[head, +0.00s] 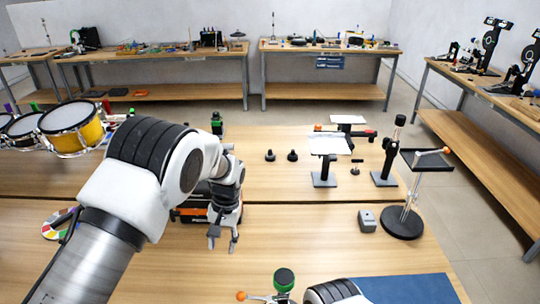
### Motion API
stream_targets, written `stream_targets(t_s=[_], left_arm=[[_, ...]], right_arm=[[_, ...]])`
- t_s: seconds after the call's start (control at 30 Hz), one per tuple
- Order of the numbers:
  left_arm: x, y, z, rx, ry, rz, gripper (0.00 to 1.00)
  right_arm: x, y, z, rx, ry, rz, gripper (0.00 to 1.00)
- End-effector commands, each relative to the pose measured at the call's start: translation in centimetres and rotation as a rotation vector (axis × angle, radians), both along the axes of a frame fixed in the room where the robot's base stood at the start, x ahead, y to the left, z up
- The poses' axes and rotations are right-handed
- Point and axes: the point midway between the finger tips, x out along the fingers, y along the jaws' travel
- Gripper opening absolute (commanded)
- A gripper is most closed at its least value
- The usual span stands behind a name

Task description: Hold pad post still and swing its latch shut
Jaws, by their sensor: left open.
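I cannot tell for sure which item is the pad post. A chrome post (409,200) on a round black base (401,224) carries a dark square pad (426,160) with an orange ball at its edge. A black post (324,170) bears a white plate (330,145). Another black post (386,163) stands to its right. At the bottom edge, a green-topped piece (284,279) sits by a lever with an orange ball (241,296). My left gripper (222,246) points down, open and empty, apart from all of these. Part of my right arm shows at the bottom; its gripper is hidden.
A small grey box (367,221) stands left of the round base. A blue mat (410,289) lies at the front right. Drums (72,127) stand at the left, and a colourful palette (58,224) lies nearer. Bare wood lies between my left gripper and the posts.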

Motion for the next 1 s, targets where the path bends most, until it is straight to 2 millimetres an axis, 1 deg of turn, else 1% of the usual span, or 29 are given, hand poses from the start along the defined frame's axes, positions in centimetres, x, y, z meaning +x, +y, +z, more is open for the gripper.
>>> stream_targets(t_s=[0.03, 0.1, 0.13, 0.2, 0.3, 0.37, 0.47, 0.5, 0.57, 0.6, 0.7, 0.83, 1.0], left_arm=[[0.0, 2.0, -1.5, 0.021, -0.054, -0.047, 0.44], [0.3, 4.4, -3.4, 0.039, -0.146, -0.141, 0.44], [0.3, 5.2, -4.0, 0.040, -0.185, -0.187, 0.44], [0.1, 6.4, -5.4, 0.025, -0.269, -0.297, 0.44], [-1.1, 6.8, -6.8, -0.037, -0.381, -0.461, 0.44], [-2.3, 6.3, -7.3, -0.100, -0.443, -0.555, 0.44], [-5.2, 4.3, -7.3, -0.244, -0.547, -0.693, 0.44], [-6.6, 3.3, -7.0, -0.310, -0.587, -0.738, 0.44], [-8.7, 1.7, -6.3, -0.409, -0.641, -0.786, 0.44], [-9.9, 0.8, -5.7, -0.469, -0.675, -0.810, 0.44], [-12.1, -0.9, -4.4, -0.577, -0.731, -0.840, 0.44], [-13.1, -1.8, -3.7, -0.633, -0.761, -0.850, 0.44], [-12.7, -2.6, -4.6, -0.636, -0.763, -0.853, 0.44]], right_arm=[[-0.3, -0.1, -0.5, -0.002, 0.013, 0.000, 0.00], [-0.3, -0.1, -0.5, -0.002, 0.013, -0.001, 0.00], [-0.3, -0.1, -0.5, -0.002, 0.013, -0.001, 0.00], [-0.3, -0.1, -0.5, -0.002, 0.013, -0.001, 0.00], [-0.3, -0.1, -0.5, -0.002, 0.013, 0.000, 0.00], [-0.3, -0.1, -0.5, -0.002, 0.013, 0.000, 0.00], [-0.3, -0.1, -0.4, -0.002, 0.013, 0.000, 0.00], [-0.3, -0.1, -0.4, -0.002, 0.013, 0.000, 0.00], [-0.3, -0.1, -0.4, -0.002, 0.013, 0.000, 0.00], [-0.3, -0.1, -0.4, -0.002, 0.013, 0.000, 0.00], [-0.3, -0.1, -0.4, -0.002, 0.012, 0.000, 0.00], [-0.3, -0.1, -0.4, -0.002, 0.012, 0.000, 0.00], [-0.3, -0.1, -0.4, -0.002, 0.012, 0.000, 0.00]])
